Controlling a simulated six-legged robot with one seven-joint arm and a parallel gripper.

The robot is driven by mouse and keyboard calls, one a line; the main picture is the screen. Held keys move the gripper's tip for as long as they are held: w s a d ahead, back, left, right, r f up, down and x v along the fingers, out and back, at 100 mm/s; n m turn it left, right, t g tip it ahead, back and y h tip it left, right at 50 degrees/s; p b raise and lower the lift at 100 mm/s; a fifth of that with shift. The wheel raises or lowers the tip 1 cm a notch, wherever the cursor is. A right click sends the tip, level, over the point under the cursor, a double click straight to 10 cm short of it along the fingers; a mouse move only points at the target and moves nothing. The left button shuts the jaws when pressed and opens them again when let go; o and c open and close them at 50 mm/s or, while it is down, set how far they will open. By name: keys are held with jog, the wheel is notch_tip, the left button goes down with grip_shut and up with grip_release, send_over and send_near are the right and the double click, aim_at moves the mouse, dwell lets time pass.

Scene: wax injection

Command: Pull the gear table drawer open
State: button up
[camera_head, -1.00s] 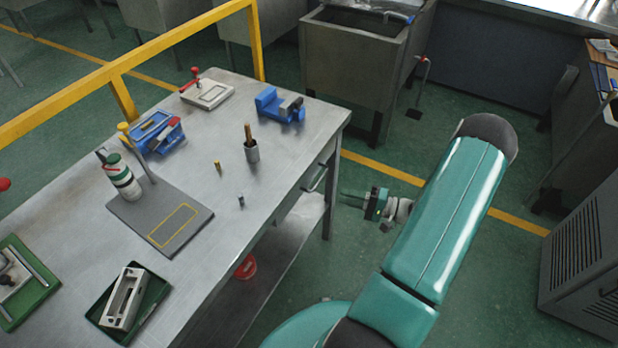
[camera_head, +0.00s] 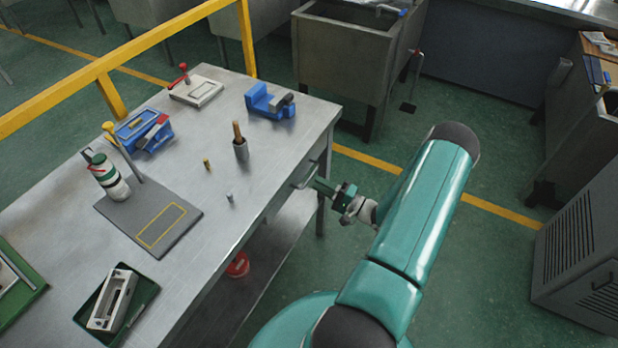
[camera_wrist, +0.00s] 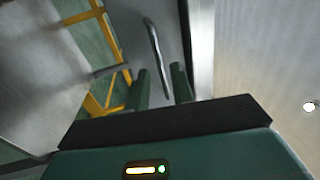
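The metal gear table (camera_head: 262,160) stands at the left in the head view. Its drawer handle (camera_head: 306,176) is a thin metal bar under the right edge, near the far corner. The drawer front (camera_wrist: 172,30) shows behind the handle in the wrist view and looks closed. My gripper (camera_head: 319,185) is at the handle, fingers pointing at the drawer. In the wrist view the two green fingers (camera_wrist: 161,72) are apart. The handle bar (camera_wrist: 155,45) runs up the picture, its lower part between them. I cannot tell whether either finger touches it.
On the tabletop are a blue vise (camera_head: 269,101), a cup with a brown-handled tool (camera_head: 240,149), a grey stand plate (camera_head: 150,213) and a green tray (camera_head: 115,303). A lower shelf (camera_head: 262,257) holds a red item.

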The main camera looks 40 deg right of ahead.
aim_at(309, 178)
jog(key=x, duration=0.4)
jog(key=shift+w+a+r, duration=0.1)
jog(key=shift+w, duration=0.3)
grip_shut()
